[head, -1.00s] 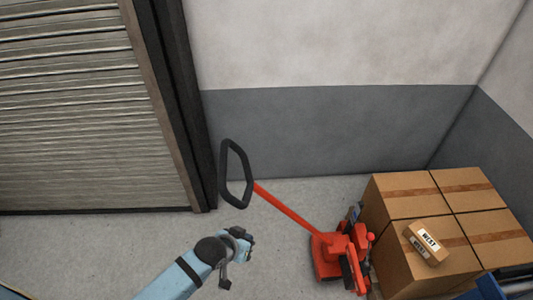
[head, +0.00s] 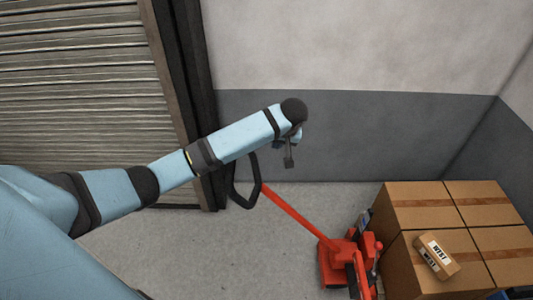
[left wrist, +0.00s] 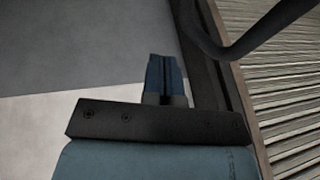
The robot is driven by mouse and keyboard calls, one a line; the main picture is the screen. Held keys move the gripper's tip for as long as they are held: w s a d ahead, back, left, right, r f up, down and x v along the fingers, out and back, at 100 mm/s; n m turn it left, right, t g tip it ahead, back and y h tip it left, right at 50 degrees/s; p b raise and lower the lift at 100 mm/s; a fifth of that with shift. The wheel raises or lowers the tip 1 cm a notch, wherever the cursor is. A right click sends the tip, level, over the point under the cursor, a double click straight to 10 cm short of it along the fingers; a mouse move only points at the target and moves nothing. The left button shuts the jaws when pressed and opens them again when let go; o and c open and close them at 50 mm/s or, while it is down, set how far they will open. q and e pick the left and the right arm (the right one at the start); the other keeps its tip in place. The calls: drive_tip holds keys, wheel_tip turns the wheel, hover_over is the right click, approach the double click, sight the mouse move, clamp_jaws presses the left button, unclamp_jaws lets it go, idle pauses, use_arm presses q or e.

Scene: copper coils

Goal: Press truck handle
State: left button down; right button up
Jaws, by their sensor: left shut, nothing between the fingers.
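The red pallet truck (head: 341,262) stands on the floor at lower centre right in the head view. Its red bar (head: 295,215) slants up left to a black loop handle (head: 236,196). My left forearm crosses in front of the handle's upper part and hides it. My left gripper (head: 289,160) is shut and empty, up and to the right of the loop. I cannot tell whether the arm touches it. In the left wrist view the closed blue fingers (left wrist: 165,75) show, with a dark curved bar (left wrist: 225,48), likely the handle, to their right. My right gripper is out of view.
Stacked cardboard boxes (head: 413,205) stand right of the truck, with a small labelled box (head: 436,256) on top. A ribbed shutter (head: 75,90) is at left, and a grey and white wall (head: 350,130) is behind. Open floor (head: 210,250) lies left of the truck.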

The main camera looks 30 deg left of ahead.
use_arm(q)
drive_tip(key=shift+w+a+r+n+y, duration=0.15)
drive_tip(key=shift+w+a+r, duration=0.1)
drive_tip(key=shift+r, duration=0.3)
drive_tip(key=shift+w+a+r+n+y, duration=0.15)
drive_tip(key=shift+w+a+r, duration=0.1)
drive_tip(key=shift+r, duration=0.25)
drive_tip(key=shift+f, duration=0.1)
drive_tip(key=s+a+p+x, duration=0.1)
drive_tip(key=s+x, duration=0.1)
drive_tip(key=x, duration=1.1)
drive_tip(key=shift+a+p, duration=0.25)
drive_tip(key=shift+p, duration=0.1)
drive_tip(key=shift+s, duration=0.1)
